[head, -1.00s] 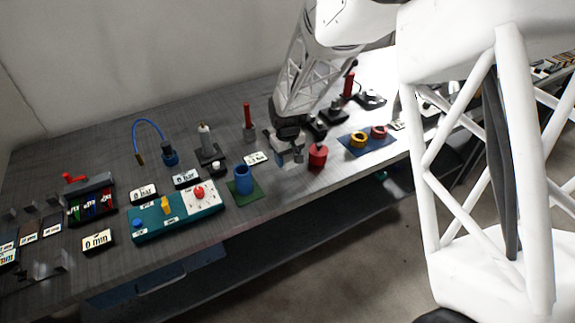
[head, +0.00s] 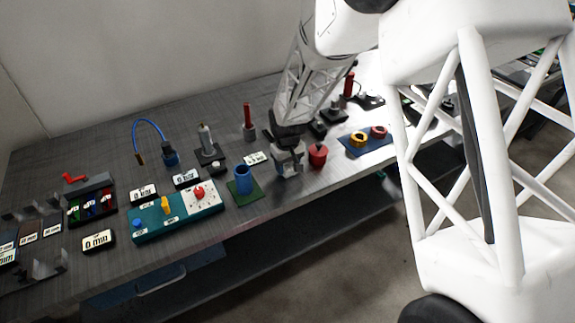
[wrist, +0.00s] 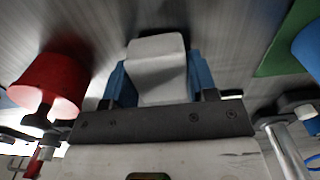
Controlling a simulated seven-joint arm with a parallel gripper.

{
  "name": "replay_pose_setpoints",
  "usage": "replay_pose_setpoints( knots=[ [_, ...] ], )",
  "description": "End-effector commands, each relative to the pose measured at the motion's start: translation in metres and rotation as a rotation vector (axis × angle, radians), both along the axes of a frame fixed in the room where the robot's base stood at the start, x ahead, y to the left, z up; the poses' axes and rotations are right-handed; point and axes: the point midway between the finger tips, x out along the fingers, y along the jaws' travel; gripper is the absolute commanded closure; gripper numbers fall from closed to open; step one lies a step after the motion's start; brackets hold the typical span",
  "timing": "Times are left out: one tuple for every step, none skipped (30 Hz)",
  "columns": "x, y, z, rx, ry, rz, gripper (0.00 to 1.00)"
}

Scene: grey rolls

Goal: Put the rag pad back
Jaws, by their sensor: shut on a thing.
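My gripper (head: 288,160) is low over the front part of the bench, between the blue cup and the red round pot in the head view. In the wrist view my gripper (wrist: 160,90) is shut on a pale grey, soft-edged block, which looks like the rag pad (wrist: 157,62). Blue pieces flank the pad on both sides. The pad's underside is hidden, so I cannot tell whether it touches the bench. In the head view the pad is hard to tell apart from the gripper.
The red pot (head: 317,154) stands close to the right of my gripper. The blue cup (head: 243,179) on a green mat (head: 256,190) stands to its left. A blue mat (head: 384,146) with yellow and red rings lies farther right. A teal control panel (head: 150,224) is farther left.

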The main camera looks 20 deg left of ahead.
Motion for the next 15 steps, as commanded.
replay_pose_setpoints(
  knots=[
    [0.0000,0.0000,-0.0008,0.000,0.000,0.000,0.70],
    [-0.0001,-0.0001,-0.0015,0.000,0.000,0.000,0.70],
    [0.0000,0.0000,-0.0024,0.000,0.000,0.000,0.70],
    [0.0000,0.0000,-0.0030,0.000,0.000,0.000,0.70],
    [0.0000,0.0000,-0.0028,0.000,0.000,0.000,0.44],
    [0.0000,0.0000,-0.0027,0.000,0.000,0.000,0.38],
    [0.0000,0.0000,-0.0027,0.000,0.000,0.000,0.34],
    [0.0000,0.0000,-0.0027,0.000,0.000,0.000,0.29],
    [-0.0001,-0.0001,-0.0028,0.000,0.000,0.000,0.23],
    [-0.0001,-0.0001,-0.0028,0.000,0.000,0.000,0.22],
    [-0.0001,-0.0001,-0.0028,0.000,0.000,0.000,0.22],
    [-0.0001,-0.0001,-0.0028,0.000,0.000,0.000,0.22],
    [-0.0001,-0.0001,-0.0028,0.000,0.000,0.000,0.22],
    [-0.0001,-0.0001,-0.0027,0.000,0.000,0.000,0.22],
    [-0.0001,-0.0001,-0.0027,0.000,0.000,0.000,0.22]
  ],
)
